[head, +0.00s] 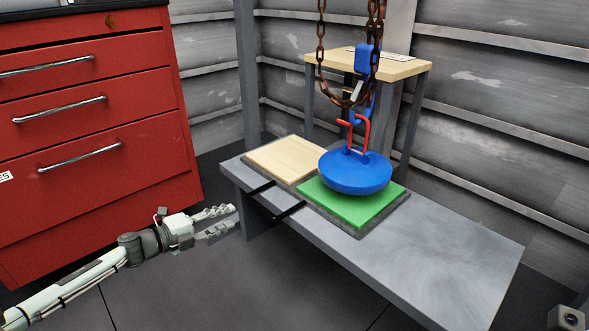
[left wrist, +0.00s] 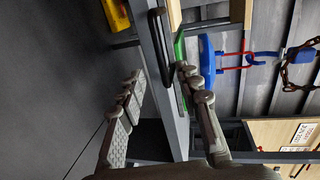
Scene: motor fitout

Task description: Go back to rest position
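My left gripper (head: 233,218) reaches in from the left, low beside the left end of the grey bench (head: 440,255). Its two fingers are apart with nothing between them, as the left wrist view (left wrist: 162,80) also shows. A round blue weight (head: 354,174) sits over the green pad (head: 347,211) on the bench. A red shackle (head: 353,128) and a blue hook (head: 363,95) join the weight to a rusty chain (head: 320,45). The weight also shows in the left wrist view (left wrist: 207,75). My right gripper is not in view.
A light wooden pad (head: 286,159) lies left of the green one. A red drawer cabinet (head: 95,125) stands left. A wood-topped stand (head: 410,68) is behind. The floor (head: 205,285) in front is clear.

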